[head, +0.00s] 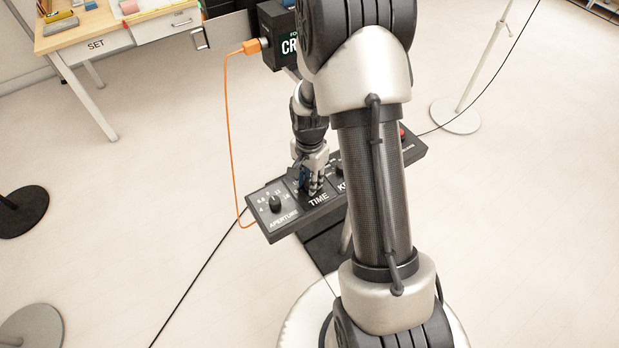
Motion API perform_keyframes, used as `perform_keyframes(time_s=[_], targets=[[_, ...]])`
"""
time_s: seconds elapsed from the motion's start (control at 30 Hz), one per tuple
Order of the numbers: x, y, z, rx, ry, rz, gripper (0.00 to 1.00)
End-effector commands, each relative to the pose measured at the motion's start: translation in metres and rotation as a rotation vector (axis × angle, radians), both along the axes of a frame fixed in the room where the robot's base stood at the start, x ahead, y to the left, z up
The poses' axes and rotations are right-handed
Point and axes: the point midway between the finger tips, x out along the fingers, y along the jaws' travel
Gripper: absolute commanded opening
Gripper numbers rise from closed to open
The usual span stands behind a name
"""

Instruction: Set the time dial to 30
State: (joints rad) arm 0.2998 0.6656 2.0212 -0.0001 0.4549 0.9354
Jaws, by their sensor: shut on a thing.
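A dark control panel (330,203) runs at a slant across the middle of the head view. Its TIME section (318,201) lies between the APERTURE section and a section whose label begins with K. My gripper (311,188) is down on the TIME section, shut on the time dial. The fingers hide the dial and its scale, so I cannot tell its setting. My arm covers part of the panel to the right.
The aperture dial (275,204) stands left of my gripper. An orange cable (229,130) hangs beside the panel from a black box (276,38). A wooden table (88,40) is at the upper left. Round stand bases (455,116) stand on open, pale floor.

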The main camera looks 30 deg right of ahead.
Motion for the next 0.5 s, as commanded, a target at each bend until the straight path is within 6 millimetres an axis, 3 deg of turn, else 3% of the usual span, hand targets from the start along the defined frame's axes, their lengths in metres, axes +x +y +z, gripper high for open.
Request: perform_keyframes(time_s=[0.5], targets=[[-0.0002, -0.0002, 0.0005, 0.0, 0.0, 0.49, 0.02]])
